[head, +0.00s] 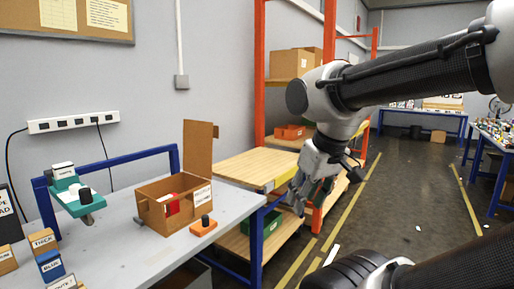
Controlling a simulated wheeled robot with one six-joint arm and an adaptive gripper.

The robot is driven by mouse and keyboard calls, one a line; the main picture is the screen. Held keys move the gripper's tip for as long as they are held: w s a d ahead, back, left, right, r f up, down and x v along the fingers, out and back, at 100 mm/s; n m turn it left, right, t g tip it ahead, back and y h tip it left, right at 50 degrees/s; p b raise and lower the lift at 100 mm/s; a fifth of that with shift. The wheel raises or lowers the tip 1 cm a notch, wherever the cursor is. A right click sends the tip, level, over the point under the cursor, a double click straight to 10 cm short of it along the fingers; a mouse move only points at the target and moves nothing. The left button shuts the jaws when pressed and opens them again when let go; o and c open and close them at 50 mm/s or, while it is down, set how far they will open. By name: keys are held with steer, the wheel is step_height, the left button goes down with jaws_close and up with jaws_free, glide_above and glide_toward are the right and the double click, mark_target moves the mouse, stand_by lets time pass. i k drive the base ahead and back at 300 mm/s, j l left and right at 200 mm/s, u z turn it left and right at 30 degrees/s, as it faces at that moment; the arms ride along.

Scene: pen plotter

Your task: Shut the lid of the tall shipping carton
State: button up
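A brown carton (170,218) stands on the grey table in the head view, with a white label on its right side. Its lid (199,148) stands up at the back right, so the carton is open. A red item (172,205) shows at the carton's front wall. My gripper (297,202) hangs pointing down to the right of the table, well apart from the carton and lid. It appears to hold nothing, but its finger opening is too small and dark to judge.
A teal device (78,198) and small labelled blocks (50,266) stand at left. A wooden-topped bench (250,167) and orange shelving (259,75) stand behind.

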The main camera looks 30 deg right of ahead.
mark_target(198, 136)
steer(key=z, duration=0.25)
steer(key=i, duration=0.95)
steer(key=l+z, duration=0.05)
steer(key=l, duration=0.05)
